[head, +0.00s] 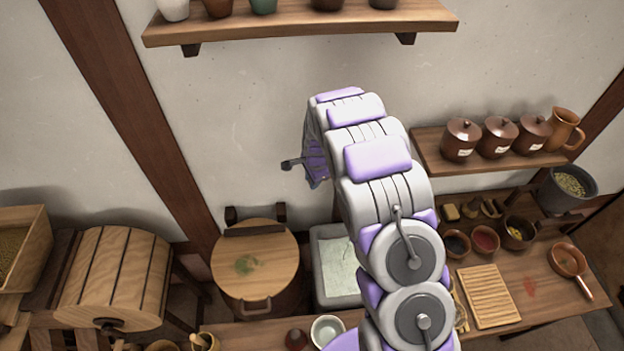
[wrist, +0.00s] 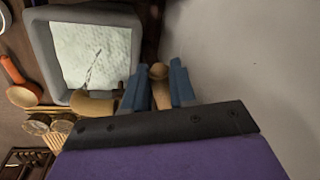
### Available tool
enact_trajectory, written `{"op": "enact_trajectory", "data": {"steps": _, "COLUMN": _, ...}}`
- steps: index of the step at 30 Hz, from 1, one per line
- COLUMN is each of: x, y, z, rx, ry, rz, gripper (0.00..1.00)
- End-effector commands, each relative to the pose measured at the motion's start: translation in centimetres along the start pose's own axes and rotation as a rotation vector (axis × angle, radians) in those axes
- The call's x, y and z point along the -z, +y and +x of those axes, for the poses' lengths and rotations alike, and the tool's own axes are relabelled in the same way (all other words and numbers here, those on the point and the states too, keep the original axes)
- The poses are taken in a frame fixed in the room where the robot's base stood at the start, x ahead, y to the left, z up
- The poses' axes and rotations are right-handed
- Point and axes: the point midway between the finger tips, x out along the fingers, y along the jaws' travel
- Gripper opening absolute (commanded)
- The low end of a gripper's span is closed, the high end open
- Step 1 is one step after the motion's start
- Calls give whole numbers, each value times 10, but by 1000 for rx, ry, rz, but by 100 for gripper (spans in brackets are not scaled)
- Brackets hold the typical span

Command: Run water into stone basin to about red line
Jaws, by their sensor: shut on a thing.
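The grey stone basin (head: 318,268) stands against the wall in the head view, partly behind my arm. It fills the upper left of the wrist view (wrist: 45,50), with pale, rippled water (wrist: 85,45) inside. A thin stream (wrist: 92,66) runs between a tan spout (wrist: 92,104) and the water. My gripper (wrist: 158,88) has its blue jaws shut on a small wooden tap handle (wrist: 158,72), beside the basin in that view. In the head view my gripper (head: 292,163) is above and left of the basin, its grip hidden. I cannot make out the red line.
A round wooden-lidded tub (head: 270,275) stands left of the basin. A low table with a slatted board (head: 488,296) and bowls is at right. Shelves with jars (head: 462,140) line the wall. A wooden drum (head: 115,275) is at left.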

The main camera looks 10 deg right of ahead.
Motion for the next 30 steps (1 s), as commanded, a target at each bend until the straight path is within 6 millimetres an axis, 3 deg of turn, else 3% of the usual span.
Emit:
{"op": "enact_trajectory", "data": {"steps": 6, "x": 2, "y": -1, "z": -1, "rx": 4, "ry": 2, "rz": 0, "gripper": 0}}
{"op": "enact_trajectory", "data": {"steps": 7, "x": 2, "y": -1, "z": -1, "rx": 4, "ry": 2, "rz": 0, "gripper": 27}}
{"op": "enact_trajectory", "data": {"steps": 15, "x": 0, "y": -1, "z": 0, "rx": 1, "ry": 1, "rz": 0, "gripper": 51}}
{"op": "enact_trajectory", "data": {"steps": 23, "x": -1, "y": -1, "z": -1, "rx": 0, "ry": 2, "rz": -1, "gripper": 51}}
{"op": "enact_trajectory", "data": {"steps": 30, "x": 0, "y": -1, "z": -25, "rx": 3, "ry": 3, "rz": -1, "gripper": 51}}
